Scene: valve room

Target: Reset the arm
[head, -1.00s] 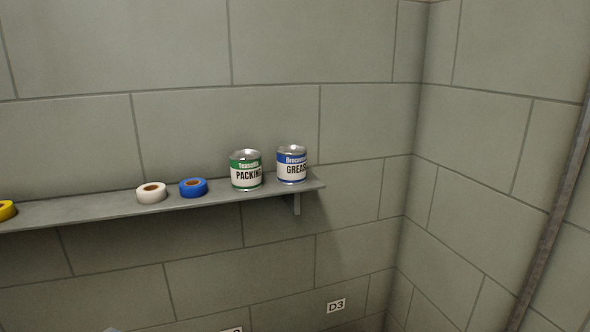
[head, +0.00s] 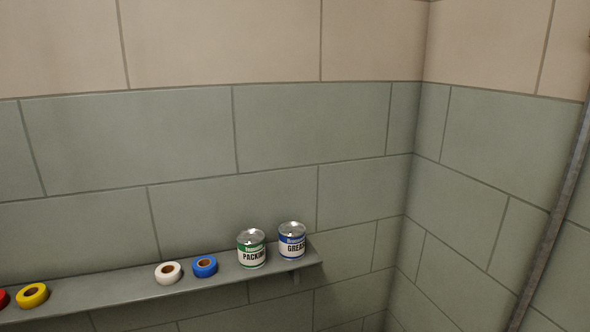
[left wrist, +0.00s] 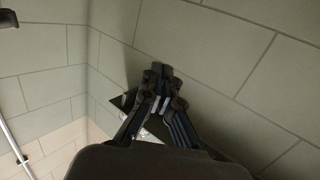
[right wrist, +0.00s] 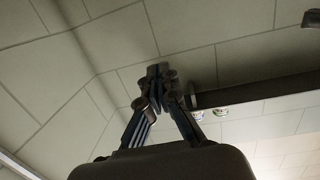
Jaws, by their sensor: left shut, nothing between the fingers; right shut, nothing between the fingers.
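My left gripper (left wrist: 161,100) shows in the left wrist view with its fingers together and nothing between them. My right gripper (right wrist: 157,92) shows in the right wrist view, also with its fingers together and empty. Neither gripper nor arm is in the head view. In the right wrist view the right gripper is seen against the wall, with the shelf beside it in the picture.
A wall shelf (head: 130,288) holds a green PACKING can (head: 252,257), a blue GREASE can (head: 292,248), and blue (head: 205,266), white (head: 168,273), yellow (head: 32,295) and partly cut-off red (head: 3,299) tape rolls. A pipe (head: 550,230) runs down the right wall.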

